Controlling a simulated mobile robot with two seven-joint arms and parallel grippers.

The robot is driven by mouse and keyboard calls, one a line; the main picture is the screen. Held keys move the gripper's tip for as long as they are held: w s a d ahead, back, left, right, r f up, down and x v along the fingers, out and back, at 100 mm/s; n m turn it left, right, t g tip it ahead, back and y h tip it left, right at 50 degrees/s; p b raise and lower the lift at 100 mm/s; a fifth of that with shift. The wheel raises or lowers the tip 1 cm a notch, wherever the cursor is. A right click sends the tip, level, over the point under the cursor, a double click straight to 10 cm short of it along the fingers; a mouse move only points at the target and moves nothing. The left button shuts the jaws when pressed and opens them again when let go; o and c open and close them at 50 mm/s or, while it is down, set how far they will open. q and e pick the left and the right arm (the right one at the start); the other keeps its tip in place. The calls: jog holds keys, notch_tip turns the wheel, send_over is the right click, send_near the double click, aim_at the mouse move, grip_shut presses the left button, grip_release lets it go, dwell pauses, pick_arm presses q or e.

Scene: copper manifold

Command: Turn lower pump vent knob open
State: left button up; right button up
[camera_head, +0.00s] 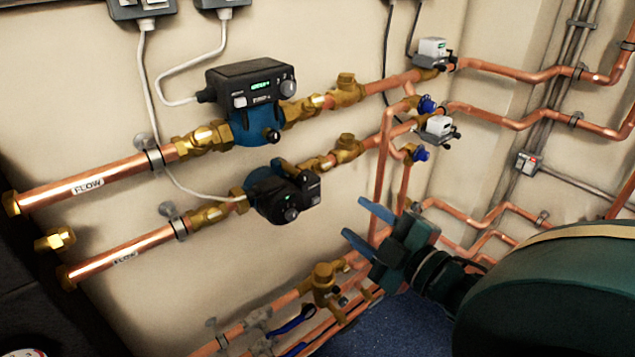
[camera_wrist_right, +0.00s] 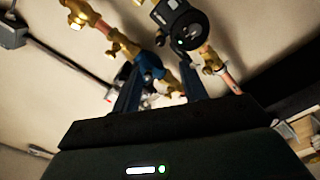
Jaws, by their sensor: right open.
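The lower pump (camera_head: 268,182) is on the lower copper flow pipe, with a blue body and a black head tilted downward. A round grey-faced knob (camera_head: 290,214) shows on its head; I cannot tell if this is the vent knob or how far it is turned. My right gripper (camera_head: 354,218) is open and empty, its two blue fingers pointing left toward the lower pump, apart from it. In the right wrist view a black pump head (camera_wrist_right: 182,24) and blue body appear beyond the open fingers (camera_wrist_right: 158,70). My left gripper is not in view.
The upper pump (camera_head: 250,88), with a lit display, is above the lower one. Brass valves (camera_head: 347,90) and actuators with white tops (camera_head: 433,50) line the pipes. Vertical copper pipes (camera_head: 382,165) stand behind the right gripper. Lower pipes with a blue lever (camera_head: 294,322) run beneath.

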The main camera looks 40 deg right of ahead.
jog(key=w+b, duration=0.1)
jog(key=b, duration=0.3)
send_near(305, 181)
jog(key=w, duration=0.2)
jog(key=w+p, duration=0.1)
jog(key=w, duration=0.3)
jog(key=shift+w+a+r, duration=0.15)
jog(key=shift+w+a, duration=0.05)
jog(key=shift+a, duration=0.1)
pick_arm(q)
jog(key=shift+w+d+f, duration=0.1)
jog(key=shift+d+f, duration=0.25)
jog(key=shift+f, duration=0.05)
pick_arm(e)
jog(key=shift+w+a, duration=0.1)
jog(key=shift+w, duration=0.6)
grip_shut()
pick_arm(q)
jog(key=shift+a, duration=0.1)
jog(key=shift+p, duration=0.3)
